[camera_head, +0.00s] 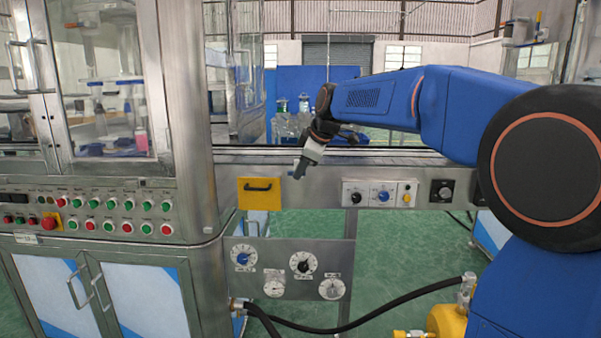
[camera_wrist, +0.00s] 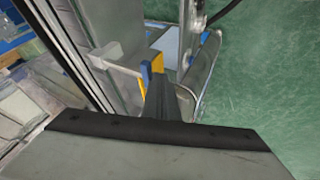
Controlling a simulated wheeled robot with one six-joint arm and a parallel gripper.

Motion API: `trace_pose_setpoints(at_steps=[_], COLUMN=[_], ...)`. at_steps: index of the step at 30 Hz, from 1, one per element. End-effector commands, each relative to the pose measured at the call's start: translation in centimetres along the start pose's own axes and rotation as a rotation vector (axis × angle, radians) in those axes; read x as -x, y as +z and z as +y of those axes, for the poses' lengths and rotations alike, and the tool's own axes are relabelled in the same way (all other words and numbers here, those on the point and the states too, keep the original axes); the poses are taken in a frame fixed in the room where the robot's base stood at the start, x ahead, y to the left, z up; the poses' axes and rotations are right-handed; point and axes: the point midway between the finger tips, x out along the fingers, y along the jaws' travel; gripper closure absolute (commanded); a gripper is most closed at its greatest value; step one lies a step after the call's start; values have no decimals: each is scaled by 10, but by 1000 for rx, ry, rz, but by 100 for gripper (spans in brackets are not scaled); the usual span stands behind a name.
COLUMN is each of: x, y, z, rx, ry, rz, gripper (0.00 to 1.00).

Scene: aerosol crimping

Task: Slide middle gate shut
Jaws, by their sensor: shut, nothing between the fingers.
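A yellow plate with a black bar handle (camera_head: 260,194) sits on the front of the steel machine rail. I take it for the middle gate. My gripper (camera_head: 298,172) is shut and empty, pointing down and left, just right of the plate's upper right side. In the wrist view my gripper's dark fingers (camera_wrist: 163,96) reach toward a narrow yellow strip (camera_wrist: 144,76), probably the plate's edge, with a small blue piece beside it. I cannot tell whether the fingers touch the plate. The handle is not clearly visible in the wrist view.
Right of the plate, the rail carries knob panels (camera_head: 380,194). A gauge panel (camera_head: 290,268) hangs below. A button console (camera_head: 90,213) and glass cabinet (camera_head: 100,85) stand on the left. A black hose (camera_head: 370,306) runs low in front. Green floor is open beneath the rail.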

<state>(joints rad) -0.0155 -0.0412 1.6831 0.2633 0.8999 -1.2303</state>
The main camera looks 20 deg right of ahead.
Motion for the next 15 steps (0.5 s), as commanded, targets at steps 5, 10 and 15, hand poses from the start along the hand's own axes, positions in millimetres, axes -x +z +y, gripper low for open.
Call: trace_pose_setpoints(at_steps=[5, 10, 15], x=[-1, -1, -5], y=[0, 0, 0], z=[3, 3, 8], rx=[0, 0, -1], ry=[0, 0, 0], rz=[0, 0, -1], gripper=[100, 100, 100])
